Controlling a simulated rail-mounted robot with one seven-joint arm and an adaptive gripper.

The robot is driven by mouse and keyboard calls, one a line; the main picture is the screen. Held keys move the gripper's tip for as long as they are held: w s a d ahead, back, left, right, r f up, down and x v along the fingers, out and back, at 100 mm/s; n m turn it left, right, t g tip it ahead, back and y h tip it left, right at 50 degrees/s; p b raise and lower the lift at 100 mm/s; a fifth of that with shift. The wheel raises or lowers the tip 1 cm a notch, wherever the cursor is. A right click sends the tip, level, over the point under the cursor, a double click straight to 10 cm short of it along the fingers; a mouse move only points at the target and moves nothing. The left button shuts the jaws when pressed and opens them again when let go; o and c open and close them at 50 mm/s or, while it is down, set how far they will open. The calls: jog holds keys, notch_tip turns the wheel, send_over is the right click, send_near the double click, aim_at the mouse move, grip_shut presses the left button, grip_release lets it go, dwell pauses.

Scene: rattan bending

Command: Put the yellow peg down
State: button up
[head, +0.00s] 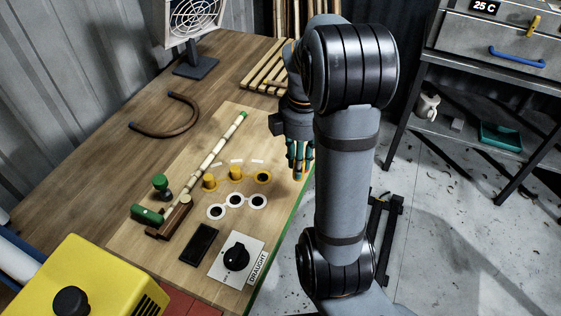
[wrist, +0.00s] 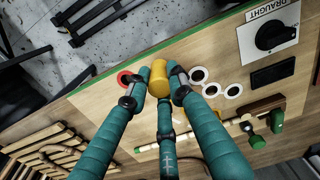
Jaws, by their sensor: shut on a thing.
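A yellow peg (wrist: 159,75) is between the teal fingers of my gripper (wrist: 158,82) in the wrist view. The fingers are shut on it over the pale board (wrist: 222,55). A red ring (wrist: 124,79) lies beside it, partly hidden by a finger. In the head view my gripper (head: 300,168) is over the board's right edge, and the held peg is mostly hidden. Two other yellow pegs (head: 209,182) (head: 235,173) stand on the board left of it, beside an empty yellow-ringed hole (head: 262,177). I cannot tell whether the held peg touches the board.
White-ringed holes (head: 234,200) lie in front of the yellow pegs. A straight cane (head: 215,152) with green clamp parts (head: 147,214), a black pad (head: 199,244) and a draught dial (head: 236,257) are on the board. A bent cane (head: 170,131) lies farther left.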

jog(key=shift+w+d+n, duration=0.3)
jog(key=shift+w+n, duration=0.3)
jog(key=shift+w, duration=0.05)
jog(key=n, duration=0.2)
jog(key=s+n, duration=0.1)
jog(key=shift+a+r, duration=0.1)
jog(key=shift+a, duration=0.15)
jog(key=shift+n, duration=0.4)
jog(key=shift+w+f+n, duration=0.2)
jog(key=shift+w+n, duration=0.05)
jog(key=shift+n, duration=0.05)
jog(key=p, duration=0.2)
send_over(262, 171)
jog(key=s, duration=0.2)
notch_tip(262, 171, down, 7)
notch_tip(262, 171, down, 4)
jog(key=shift+s+r+p, duration=0.1)
jog(key=shift+s+p, duration=0.05)
jog(key=shift+p, duration=0.25)
